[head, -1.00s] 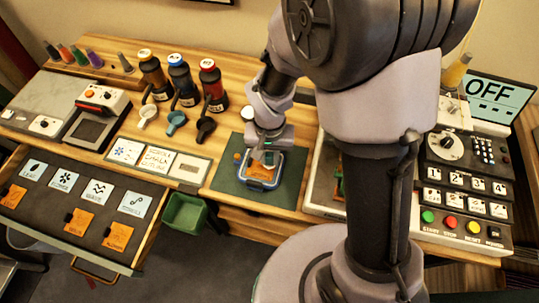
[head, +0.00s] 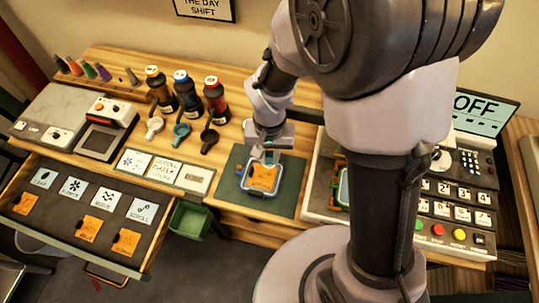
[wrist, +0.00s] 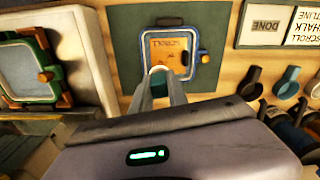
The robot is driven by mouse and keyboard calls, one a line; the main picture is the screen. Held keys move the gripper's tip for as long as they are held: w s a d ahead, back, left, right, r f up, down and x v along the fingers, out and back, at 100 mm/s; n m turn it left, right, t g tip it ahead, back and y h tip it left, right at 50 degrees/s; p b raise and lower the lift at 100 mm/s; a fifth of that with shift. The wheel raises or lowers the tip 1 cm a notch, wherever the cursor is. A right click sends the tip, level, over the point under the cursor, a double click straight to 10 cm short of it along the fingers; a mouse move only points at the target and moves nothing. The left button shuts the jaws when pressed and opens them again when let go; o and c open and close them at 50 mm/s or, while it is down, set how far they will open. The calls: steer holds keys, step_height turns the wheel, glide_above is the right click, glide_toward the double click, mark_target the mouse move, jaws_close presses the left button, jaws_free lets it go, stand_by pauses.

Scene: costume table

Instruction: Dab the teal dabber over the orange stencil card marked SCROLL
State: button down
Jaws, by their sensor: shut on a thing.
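The orange stencil card (head: 262,178) lies inside a blue frame (head: 250,191) on the dark green mat (head: 228,185). The card also shows in the wrist view (wrist: 165,50), with dark lettering too small to read surely. My gripper (wrist: 162,88) is shut on a small round thing with a pale top and a teal edge, the teal dabber (wrist: 158,71). The dabber is at the card's edge in the wrist view; whether it touches the card I cannot tell. In the head view my gripper (head: 268,153) is above the frame's far edge and mostly hides the dabber.
An open drawer (head: 45,229) at left holds picture cards and orange stencil cards. Label cards (head: 165,170), spoons (head: 181,133) and bottles (head: 187,93) stand left of the mat. A keypad machine (head: 460,190) is at right, with a green frame (wrist: 25,72) beside the mat.

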steer(key=shift+f, duration=0.1)
steer(key=f+b, duration=0.1)
steer(key=f, duration=0.1)
steer(key=f+b, duration=0.2)
steer(key=w+a+f+b, duration=0.1)
steer(key=f+b, duration=0.1)
steer(key=shift+w, duration=0.1)
steer(key=shift+f+b, duration=0.5)
steer(key=shift+b, duration=0.1)
stand_by(1.9)
step_height(320, 180, up, 7)
steer(key=p, duration=0.5)
steer(key=shift+r+p, duration=0.1)
steer(key=shift+p, duration=0.25)
steer(key=f+b, duration=0.2)
steer(key=a+f+b, duration=0.1)
steer(key=f, duration=0.1)
steer(key=f+b, duration=0.2)
steer(key=shift+a+f+b, duration=0.15)
steer(key=shift+a+b, duration=0.1)
steer(key=shift+b, duration=0.1)
